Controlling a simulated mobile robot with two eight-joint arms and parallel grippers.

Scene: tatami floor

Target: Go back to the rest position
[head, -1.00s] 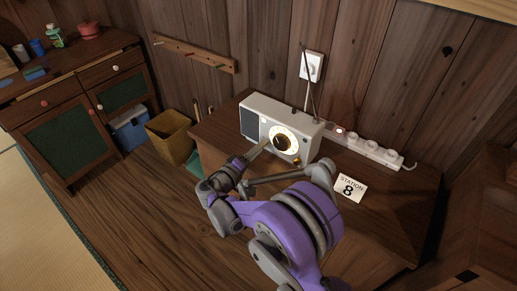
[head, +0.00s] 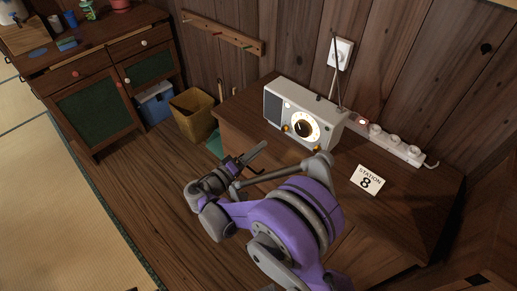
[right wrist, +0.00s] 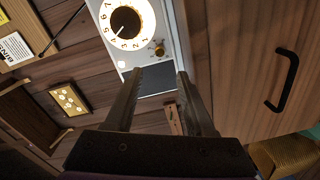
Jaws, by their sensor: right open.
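My right gripper (head: 254,158) is in front of the low wooden desk (head: 255,118), to the lower left of the radio in the head view. In the right wrist view its two fingers (right wrist: 158,76) stand apart with nothing held between them. The white radio (head: 318,117) stands upright on the desk, with a lit round dial (head: 303,128) and raised antennas. The radio dial also shows in the right wrist view (right wrist: 126,20), beyond the fingertips. A gap shows between gripper and radio in the head view. My left gripper is not in view.
A "Station 8" card (head: 367,180) and a white power strip (head: 393,143) are on the desk. A yellow bin (head: 193,113) and blue box (head: 155,104) stand by the left cabinet (head: 97,110). The floor at lower left is open.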

